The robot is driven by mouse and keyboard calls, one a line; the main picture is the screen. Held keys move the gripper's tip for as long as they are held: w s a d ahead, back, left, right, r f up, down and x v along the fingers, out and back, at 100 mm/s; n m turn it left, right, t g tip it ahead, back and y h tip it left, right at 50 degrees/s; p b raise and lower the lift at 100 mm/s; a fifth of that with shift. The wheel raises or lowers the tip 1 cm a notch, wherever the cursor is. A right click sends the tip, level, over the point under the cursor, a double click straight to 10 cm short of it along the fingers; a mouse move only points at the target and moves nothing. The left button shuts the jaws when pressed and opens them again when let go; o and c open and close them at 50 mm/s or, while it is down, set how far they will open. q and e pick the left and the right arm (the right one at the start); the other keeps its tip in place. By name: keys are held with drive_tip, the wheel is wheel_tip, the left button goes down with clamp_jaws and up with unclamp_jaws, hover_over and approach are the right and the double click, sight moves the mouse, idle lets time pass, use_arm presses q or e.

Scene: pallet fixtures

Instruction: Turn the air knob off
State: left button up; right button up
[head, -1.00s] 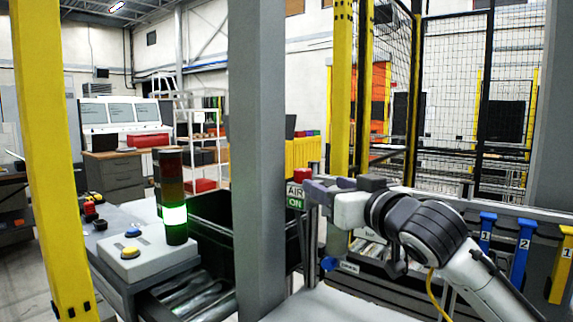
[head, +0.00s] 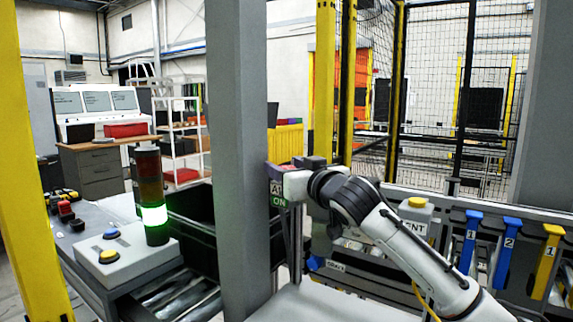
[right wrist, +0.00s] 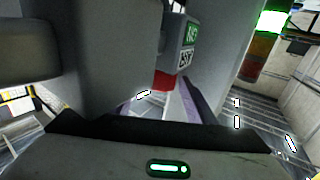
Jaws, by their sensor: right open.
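The air knob (right wrist: 163,80) shows as a red part on a grey box in the right wrist view. The box's AIR ON label (right wrist: 188,45) appears inverted there, with ON on green. My left gripper is not in view.
A thick grey post (head: 238,150) stands just left of the label. A stack light (head: 151,195) glows green beside a button box (head: 118,255).

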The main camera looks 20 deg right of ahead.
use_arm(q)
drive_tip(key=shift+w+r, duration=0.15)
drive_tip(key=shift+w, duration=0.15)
use_arm(e)
drive_tip(key=shift+w, duration=0.2)
drive_tip(key=shift+c, duration=0.4)
drive_tip(key=c, duration=1)
drive_tip(key=shift+o, duration=0.2)
